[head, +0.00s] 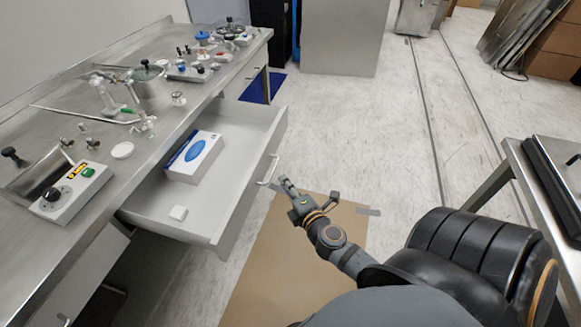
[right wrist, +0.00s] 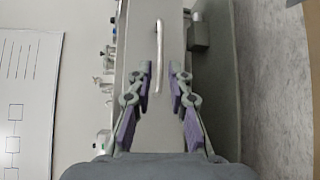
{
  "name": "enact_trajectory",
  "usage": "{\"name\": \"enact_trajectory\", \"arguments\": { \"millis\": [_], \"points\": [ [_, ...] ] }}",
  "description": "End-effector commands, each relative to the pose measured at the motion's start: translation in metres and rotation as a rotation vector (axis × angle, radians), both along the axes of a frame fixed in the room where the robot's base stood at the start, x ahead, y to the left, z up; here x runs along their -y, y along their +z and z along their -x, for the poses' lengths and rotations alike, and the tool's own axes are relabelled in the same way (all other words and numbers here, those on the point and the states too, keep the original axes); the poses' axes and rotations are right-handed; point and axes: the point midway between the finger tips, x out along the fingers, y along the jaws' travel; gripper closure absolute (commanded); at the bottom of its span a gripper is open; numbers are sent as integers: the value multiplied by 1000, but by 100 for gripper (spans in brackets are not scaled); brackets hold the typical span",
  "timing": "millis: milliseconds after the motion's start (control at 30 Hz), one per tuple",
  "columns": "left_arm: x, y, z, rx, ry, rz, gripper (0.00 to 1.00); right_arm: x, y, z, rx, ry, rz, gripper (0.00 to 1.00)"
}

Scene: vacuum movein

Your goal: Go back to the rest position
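My right gripper (head: 310,197) is in the middle of the head view, a little in front of the open drawer's handle (head: 268,169). The gripper appears apart from the handle. My left gripper is not in view.
A steel counter (head: 50,120) with a control box (head: 68,194), a pot and several fittings runs along the left. A brown mat (head: 275,265) lies on the floor below my right arm. A table with a black case (head: 560,175) stands at the right. The middle floor is clear.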

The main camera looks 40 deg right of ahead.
Motion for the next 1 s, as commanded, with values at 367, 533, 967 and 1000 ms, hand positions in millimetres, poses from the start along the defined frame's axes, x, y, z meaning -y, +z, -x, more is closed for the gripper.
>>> {"name": "enact_trajectory", "arguments": {
  "millis": [367, 533, 967, 1000],
  "points": [
    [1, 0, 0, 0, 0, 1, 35, -4, 5, 30, 2, -1, 0, 81],
    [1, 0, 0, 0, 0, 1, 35, -4, 5, 30, 1, -1, 0, 81],
    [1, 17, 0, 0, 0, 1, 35, 15, -55, 37, -130, -73, -135, 81],
    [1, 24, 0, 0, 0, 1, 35, 22, -83, 44, -188, -112, -203, 81]
  ]
}}
